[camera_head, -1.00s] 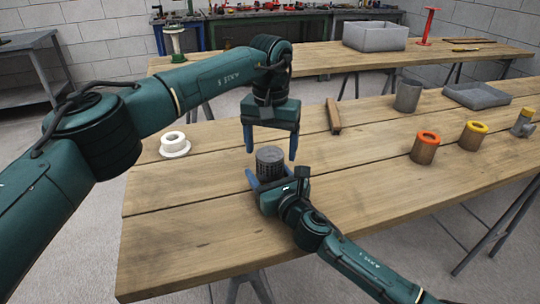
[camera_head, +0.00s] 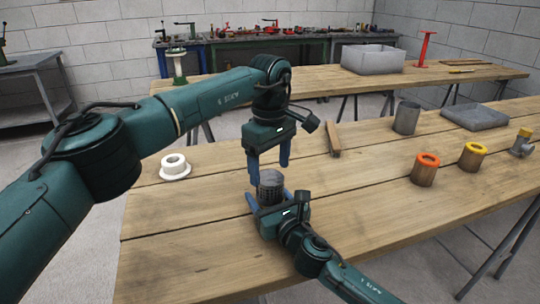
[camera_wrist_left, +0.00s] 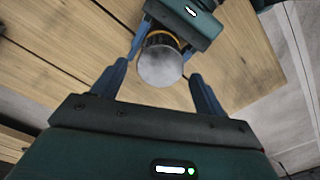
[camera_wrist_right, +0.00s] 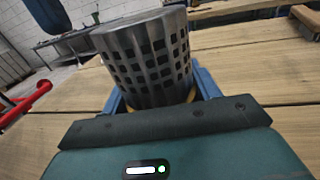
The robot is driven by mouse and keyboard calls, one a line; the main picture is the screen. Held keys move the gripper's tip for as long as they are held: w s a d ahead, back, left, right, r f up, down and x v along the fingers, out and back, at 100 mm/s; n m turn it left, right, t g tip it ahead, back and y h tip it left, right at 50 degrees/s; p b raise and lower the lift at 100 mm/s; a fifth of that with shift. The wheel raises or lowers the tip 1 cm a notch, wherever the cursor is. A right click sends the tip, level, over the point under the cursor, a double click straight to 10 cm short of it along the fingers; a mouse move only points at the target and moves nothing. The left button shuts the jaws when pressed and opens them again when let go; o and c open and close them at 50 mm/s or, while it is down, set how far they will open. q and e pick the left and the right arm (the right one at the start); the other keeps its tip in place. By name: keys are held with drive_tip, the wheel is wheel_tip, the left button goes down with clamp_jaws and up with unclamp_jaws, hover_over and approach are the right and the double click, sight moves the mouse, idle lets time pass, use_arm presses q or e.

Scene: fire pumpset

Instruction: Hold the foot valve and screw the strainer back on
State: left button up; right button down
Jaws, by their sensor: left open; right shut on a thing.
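The strainer (camera_head: 270,187) is a grey slotted metal cylinder with a closed flat end facing up. It fills the middle of the right wrist view (camera_wrist_right: 150,58). It stands upright over my right gripper (camera_head: 265,201). That gripper is shut low on the foot valve, mostly hidden below the strainer; a yellow-orange rim (camera_wrist_right: 190,95) shows there. Whether the threads are engaged cannot be seen. My left gripper (camera_head: 269,173) points down, open, directly above the strainer, its fingers spread to either side. In the left wrist view the strainer's round end (camera_wrist_left: 160,66) lies between the fingertips.
On the wooden table (camera_head: 200,230) stand a white flanged ring (camera_head: 174,167), a wooden bar (camera_head: 333,139), a grey cup (camera_head: 406,118), an orange-rimmed cup (camera_head: 425,169), a yellow-rimmed cup (camera_head: 473,156) and a grey tray (camera_head: 475,117). The front left is clear.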

use_arm(q)
drive_tip(key=n, duration=0.6)
drive_tip(key=shift+r+n, duration=0.2)
drive_tip(key=shift+n, duration=0.2)
drive_tip(key=n, duration=0.4)
drive_tip(key=shift+r, duration=0.1)
drive_tip(key=n, duration=0.4)
drive_tip(key=shift+r+n, duration=0.1)
drive_tip(key=shift+n, duration=0.2)
drive_tip(key=n, duration=0.4)
drive_tip(key=shift+r, duration=0.15)
drive_tip(key=n, duration=0.4)
drive_tip(key=shift+r, duration=0.1)
drive_tip(key=n, duration=0.7)
drive_tip(key=shift+r, duration=0.2)
drive_tip(key=n, duration=0.4)
drive_tip(key=shift+r, duration=0.1)
drive_tip(key=n, duration=0.4)
drive_tip(key=shift+r+n, duration=0.1)
drive_tip(key=shift+n, duration=0.3)
